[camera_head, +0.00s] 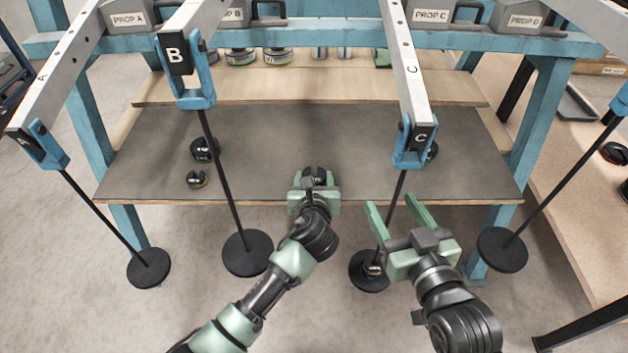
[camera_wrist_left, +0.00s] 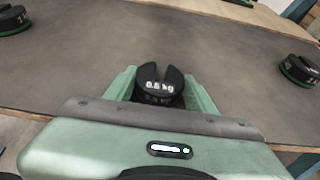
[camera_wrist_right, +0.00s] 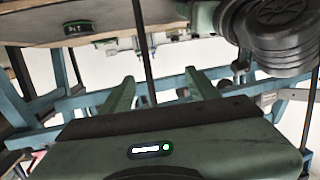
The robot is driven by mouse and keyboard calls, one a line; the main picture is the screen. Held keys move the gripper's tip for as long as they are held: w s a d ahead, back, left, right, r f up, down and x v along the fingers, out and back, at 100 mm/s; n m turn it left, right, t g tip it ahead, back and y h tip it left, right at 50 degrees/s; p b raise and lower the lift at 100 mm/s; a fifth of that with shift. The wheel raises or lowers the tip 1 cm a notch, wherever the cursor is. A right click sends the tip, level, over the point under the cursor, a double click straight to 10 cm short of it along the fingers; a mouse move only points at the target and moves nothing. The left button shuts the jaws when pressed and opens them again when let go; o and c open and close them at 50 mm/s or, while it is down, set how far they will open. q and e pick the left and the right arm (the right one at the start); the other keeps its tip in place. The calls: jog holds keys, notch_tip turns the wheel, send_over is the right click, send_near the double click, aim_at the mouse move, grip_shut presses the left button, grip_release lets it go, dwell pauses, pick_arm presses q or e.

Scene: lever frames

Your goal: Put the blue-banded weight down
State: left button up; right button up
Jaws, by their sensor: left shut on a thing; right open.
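A black slotted weight marked 0.5 kg (camera_wrist_left: 158,86) sits between the fingers of my left gripper (camera_wrist_left: 160,95); its band is hidden, so I cannot tell its colour. In the head view, this weight (camera_head: 316,173) is at the front part of the grey shelf (camera_head: 270,140). I cannot tell whether it touches the shelf. My left gripper (camera_head: 314,188) is shut on it. My right gripper (camera_head: 393,203) is open, with the rod of hanger C (camera_head: 391,212) showing between its fingers; in the right wrist view the rod (camera_wrist_right: 144,55) also passes between the fingers.
Two weights (camera_head: 204,149) (camera_head: 197,179) stand on the shelf's left; another (camera_head: 432,151) is partly behind lever C. In the left wrist view, a green-banded weight (camera_wrist_left: 300,70) stands at right. Hanger C's plate (camera_head: 366,284) carries a small weight. Hanger B's rod (camera_head: 222,175) crosses the shelf front.

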dwell(0.3)
pick_arm(q)
jog(key=o, duration=1.7)
jog(key=shift+c, duration=0.2)
jog(key=shift+r, duration=0.1)
jog(key=p+v, duration=0.4)
jog(key=v, duration=0.8)
pick_arm(e)
jog(key=s+d+f+g+h, duration=0.1)
jog(key=s+d+f+g, duration=0.2)
jog(key=s+f+g, duration=0.3)
jog(key=s+d+f+g+h, duration=0.2)
jog(key=s+f+g, duration=0.3)
jog(key=s, duration=0.5)
notch_tip(320, 180, down, 2)
jog(key=shift+s+d+f+m+g, duration=0.2)
jog(key=shift+d+m+g, duration=0.15)
jog(key=shift+d, duration=0.25)
